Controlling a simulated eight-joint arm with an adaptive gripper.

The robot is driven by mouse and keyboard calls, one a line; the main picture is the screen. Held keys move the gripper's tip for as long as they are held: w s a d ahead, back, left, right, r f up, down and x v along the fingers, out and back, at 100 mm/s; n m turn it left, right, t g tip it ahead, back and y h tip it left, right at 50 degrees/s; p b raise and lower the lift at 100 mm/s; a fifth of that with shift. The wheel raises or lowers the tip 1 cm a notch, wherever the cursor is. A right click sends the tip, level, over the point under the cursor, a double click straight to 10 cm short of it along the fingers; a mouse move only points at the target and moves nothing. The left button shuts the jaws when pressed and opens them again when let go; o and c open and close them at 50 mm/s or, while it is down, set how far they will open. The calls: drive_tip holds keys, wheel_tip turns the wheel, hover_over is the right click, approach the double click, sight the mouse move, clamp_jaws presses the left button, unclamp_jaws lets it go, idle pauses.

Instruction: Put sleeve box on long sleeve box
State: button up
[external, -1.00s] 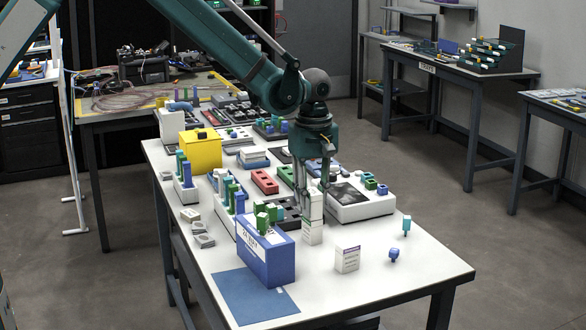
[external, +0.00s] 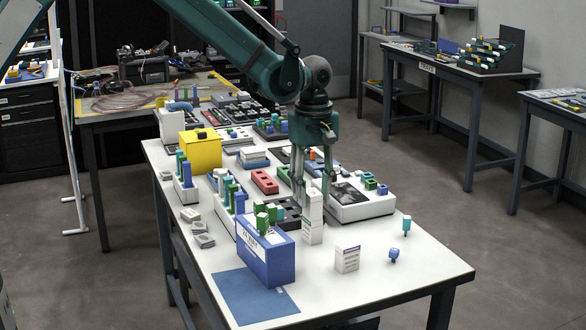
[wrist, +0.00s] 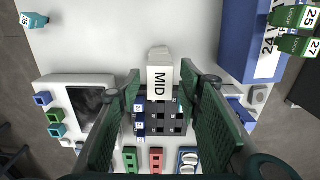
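A tall white stack stands upright on the white table in the external view. It looks like a slim white box (external: 314,205) resting on another white box (external: 313,233). In the wrist view the top face of the upper box (wrist: 160,83) reads "MID". My gripper (external: 313,200) is at the stack's upper end, just behind it. Its fingers are spread, and in the wrist view the gripper (wrist: 160,115) shows a gap on both sides of the upper box. A separate white box (external: 347,260) stands upright to the right of the stack.
A white device with a dark screen (external: 360,200) is behind right.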

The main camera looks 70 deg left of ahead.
sight(311, 192)
wheel_tip(311, 192, up, 9)
drive_tip(key=shift+r, duration=0.1)
idle(0.3)
idle(0.6)
drive_tip(key=s+d+r+m+t, duration=0.2)
drive_tip(key=s+d+r+m, duration=0.15)
drive_tip(key=s+r, duration=0.75)
drive_tip(key=s+d+r+m+t, duration=0.15)
drive_tip(key=s+r+m, duration=0.35)
drive_tip(key=s+r, duration=0.55)
drive_tip(key=s+d+f+m+t, duration=0.1)
drive_tip(key=s+m, duration=0.3)
drive_tip(key=s, duration=1)
drive_tip(key=s+d+f+m+t, duration=0.2)
drive_tip(key=s+m, duration=0.3)
drive_tip(key=s, duration=0.8)
drive_tip(key=shift+s+t, duration=0.35)
drive_tip(key=shift+m, duration=0.25)
